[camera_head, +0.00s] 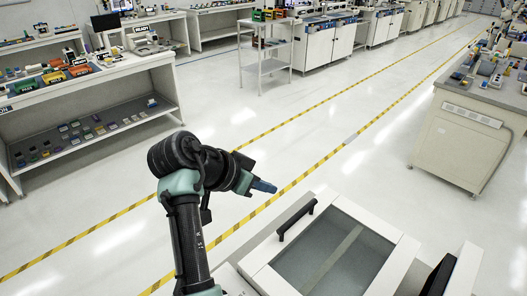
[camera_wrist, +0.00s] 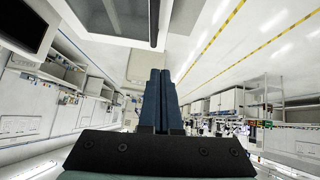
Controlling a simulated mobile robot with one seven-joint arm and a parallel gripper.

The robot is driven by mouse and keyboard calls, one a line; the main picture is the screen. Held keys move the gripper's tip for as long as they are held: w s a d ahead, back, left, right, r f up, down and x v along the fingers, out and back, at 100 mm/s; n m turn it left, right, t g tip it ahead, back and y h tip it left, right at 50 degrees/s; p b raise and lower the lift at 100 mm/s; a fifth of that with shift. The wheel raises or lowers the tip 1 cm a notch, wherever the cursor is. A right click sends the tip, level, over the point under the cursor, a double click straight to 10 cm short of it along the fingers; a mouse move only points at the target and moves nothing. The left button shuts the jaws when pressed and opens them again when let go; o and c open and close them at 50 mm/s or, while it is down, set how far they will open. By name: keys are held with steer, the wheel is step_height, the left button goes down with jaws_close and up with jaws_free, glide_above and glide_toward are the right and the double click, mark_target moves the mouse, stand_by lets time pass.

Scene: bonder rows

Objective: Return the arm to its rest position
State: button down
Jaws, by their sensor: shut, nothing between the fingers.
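My gripper (camera_head: 264,186) is at the end of my raised, bent arm in the head view. It points to the right over the yellow-and-black striped floor line. Its two blue fingers also show in the wrist view (camera_wrist: 161,85), lying side by side. They are shut and hold nothing. The gripper appears clear of the nearby white machine.
A white machine (camera_head: 403,249) with a glass lid and black handle (camera_head: 296,221) is at the lower right. A white workbench (camera_head: 86,88) with bins stands at left, a metal cart (camera_head: 266,68) behind. A cabinet (camera_head: 460,142) is at right. The floor aisle (camera_head: 330,105) is clear.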

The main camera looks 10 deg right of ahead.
steer(key=a+r+n+t+y, duration=0.25)
steer(key=r+t, duration=0.35)
steer(key=r, duration=0.6)
steer(key=a+r+n+t+y, duration=0.1)
steer(key=r+n+t, duration=0.2)
steer(key=r+t, duration=0.65)
steer(key=s+a+r+n+t+y, duration=0.2)
steer(key=s+r+n+t+y, duration=0.2)
steer(key=s+r, duration=1.5)
step_height(320, 180, up, 3)
steer(key=t, duration=0.3)
steer(key=shift+f, duration=0.2)
steer(key=shift+n, duration=0.25)
